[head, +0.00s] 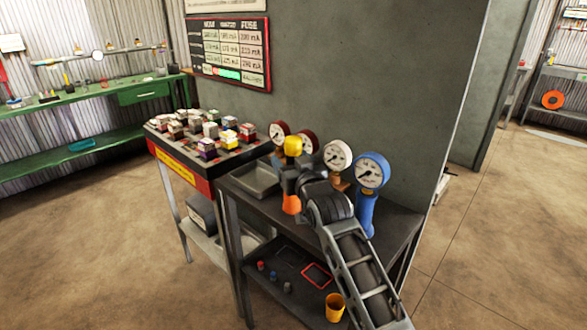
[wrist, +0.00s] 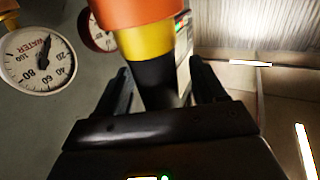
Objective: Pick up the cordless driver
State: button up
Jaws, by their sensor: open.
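An upright thing in orange, yellow and black, which I take to be the cordless driver (head: 292,146), stands at the back of the dark workbench. In the head view its yellow top and an orange part below show; my gripper (head: 296,180) hides its middle. In the wrist view the driver (wrist: 148,42) shows orange, yellow and black bands. My gripper (wrist: 160,75) is open, with one finger on each side of the black part. I cannot tell whether either finger touches it.
Several pressure gauges stand close by, including a blue one (head: 370,172) and a white-faced one (head: 337,156) near my arm. A grey tray (head: 252,180) lies left. A rack of small boxes (head: 160,138) adjoins the bench. A grey wall (head: 350,70) rises behind.

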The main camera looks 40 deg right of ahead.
jog(key=shift+w+d, duration=0.1)
jog(key=shift+w, duration=0.15)
jog(key=shift+c, duration=0.3)
jog(key=c, duration=1.1)
jog(key=shift+r, duration=0.1)
